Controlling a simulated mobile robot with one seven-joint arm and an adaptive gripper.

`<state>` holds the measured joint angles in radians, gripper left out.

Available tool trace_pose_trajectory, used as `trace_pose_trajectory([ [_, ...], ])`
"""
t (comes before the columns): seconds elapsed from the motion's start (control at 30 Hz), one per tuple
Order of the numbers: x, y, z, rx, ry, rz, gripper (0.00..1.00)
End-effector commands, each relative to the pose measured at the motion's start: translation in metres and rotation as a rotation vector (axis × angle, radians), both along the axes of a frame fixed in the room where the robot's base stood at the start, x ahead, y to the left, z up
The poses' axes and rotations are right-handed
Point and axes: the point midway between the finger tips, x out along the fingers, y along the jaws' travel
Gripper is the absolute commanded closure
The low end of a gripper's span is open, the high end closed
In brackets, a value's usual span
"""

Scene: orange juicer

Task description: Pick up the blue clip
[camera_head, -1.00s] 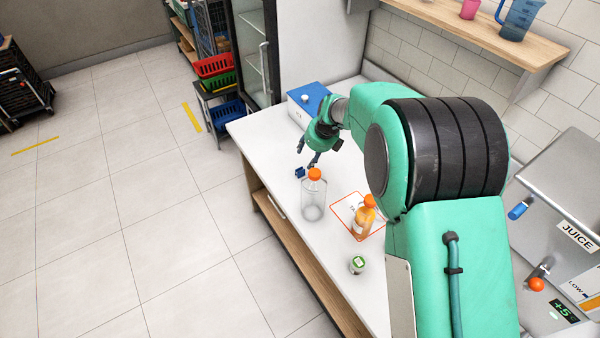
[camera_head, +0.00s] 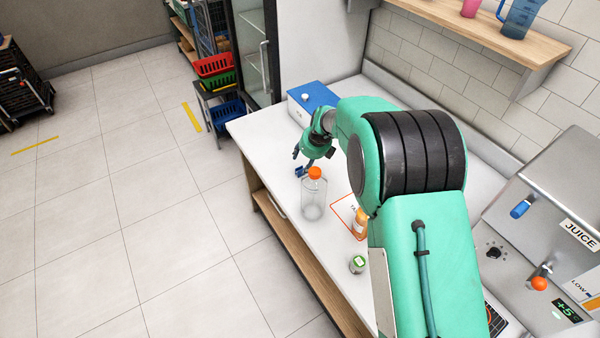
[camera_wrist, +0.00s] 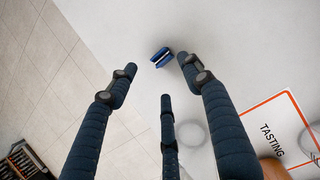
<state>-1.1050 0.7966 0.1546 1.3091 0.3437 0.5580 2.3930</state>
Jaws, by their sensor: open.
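The blue clip (camera_head: 299,172) lies on the white counter just behind the clear bottle. In the wrist view the small blue clip (camera_wrist: 161,58) shows beyond the fingertips, near the gap between the left and right fingers. My gripper (camera_head: 304,161) is low over the counter, very close to the clip. In the wrist view my gripper (camera_wrist: 158,76) has its three dark fingers spread, with nothing held between them. I cannot tell the exact height of the fingertips above the counter.
A clear bottle with an orange cap (camera_head: 313,198) stands close in front of the gripper. An orange juice bottle (camera_head: 360,223), partly hidden by my arm, stands by the tasting mark (camera_wrist: 254,111). A green-lidded jar (camera_head: 357,265) is nearer. A blue-topped box (camera_head: 309,101) stands behind.

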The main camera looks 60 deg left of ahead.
Motion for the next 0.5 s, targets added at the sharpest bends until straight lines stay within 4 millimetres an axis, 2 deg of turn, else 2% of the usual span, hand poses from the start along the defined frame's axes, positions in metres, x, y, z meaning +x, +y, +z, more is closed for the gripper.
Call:
trace_pose_trajectory([
  [0.1,0.000,0.006,-0.014,0.000,0.000,0.000,0.50],
  [0.2,0.000,0.009,-0.020,0.001,0.000,0.000,0.50],
  [0.5,0.000,0.011,-0.023,0.001,0.000,0.000,0.50],
])
